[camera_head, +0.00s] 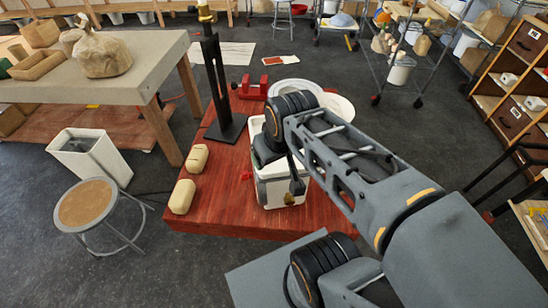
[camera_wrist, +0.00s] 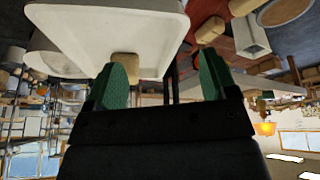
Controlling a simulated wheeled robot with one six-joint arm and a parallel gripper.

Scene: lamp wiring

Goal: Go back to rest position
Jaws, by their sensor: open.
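My gripper (camera_wrist: 165,75) has two green fingers spread apart in the wrist view, with nothing seen held between them. A white container (camera_wrist: 100,30) fills the upper left of that view, close to the fingers. A small tan block (camera_wrist: 125,66) shows near the left finger; I cannot tell whether they touch. In the head view, my arm reaches from the lower right over the white container (camera_head: 272,188) on a red table (camera_head: 225,205). My wrist and arm cover part of the container, and the gripper is mostly hidden there.
A black stand (camera_head: 226,128) and two tan blocks, one nearer (camera_head: 181,197) and one farther (camera_head: 197,158), are on the red table. A red vise (camera_head: 252,88) stands behind. A stool (camera_head: 87,205) and white bin (camera_head: 91,157) are left. Dark floor (camera_head: 430,140) is open right.

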